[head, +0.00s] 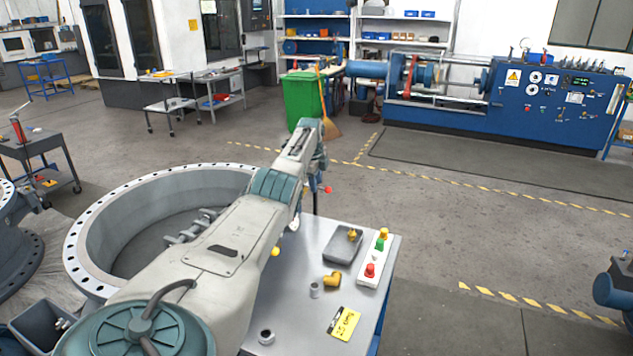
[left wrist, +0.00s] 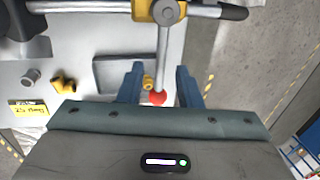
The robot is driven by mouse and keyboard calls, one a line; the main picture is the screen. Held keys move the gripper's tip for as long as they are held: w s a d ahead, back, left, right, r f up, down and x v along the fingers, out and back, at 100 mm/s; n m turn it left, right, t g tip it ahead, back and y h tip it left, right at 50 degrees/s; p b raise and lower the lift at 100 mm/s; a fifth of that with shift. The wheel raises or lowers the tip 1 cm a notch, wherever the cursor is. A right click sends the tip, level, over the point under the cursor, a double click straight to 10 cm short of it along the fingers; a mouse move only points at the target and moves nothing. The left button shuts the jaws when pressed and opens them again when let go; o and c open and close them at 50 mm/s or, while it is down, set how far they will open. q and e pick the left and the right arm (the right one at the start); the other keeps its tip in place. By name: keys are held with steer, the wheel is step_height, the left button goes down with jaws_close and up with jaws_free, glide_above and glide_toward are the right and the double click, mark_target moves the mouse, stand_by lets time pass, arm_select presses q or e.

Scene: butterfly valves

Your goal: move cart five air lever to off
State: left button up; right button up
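In the left wrist view a lever with a thin grey stem and a red ball end (left wrist: 158,98) runs down from a grey and yellow valve body (left wrist: 166,12) on a pipe. My left gripper (left wrist: 160,70) is open, with its blue fingers apart on either side of the lever. The red ball lies between them, with gaps showing at both sides. In the head view my left gripper (head: 314,182) is over the cart's far edge, and the red ball (head: 328,189) shows just beside it. My arm hides most of the valve there. My right gripper is in neither view.
The metal cart top (head: 300,290) carries a grey tray (head: 343,245), a button box (head: 374,262), a brass elbow (head: 332,280) and a yellow label (head: 344,321). A large flanged ring (head: 85,245) stands left. A green bin (head: 302,98) stands behind.

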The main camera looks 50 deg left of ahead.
arm_select(q)
step_height(320, 180, up, 11)
steer(key=s+d+b, duration=0.1)
steer(key=s+b, duration=0.1)
steer(key=shift+f+b, duration=0.2)
steer(key=shift+b, duration=0.15)
steer(key=shift+d+f, duration=0.1)
stand_by(0.6)
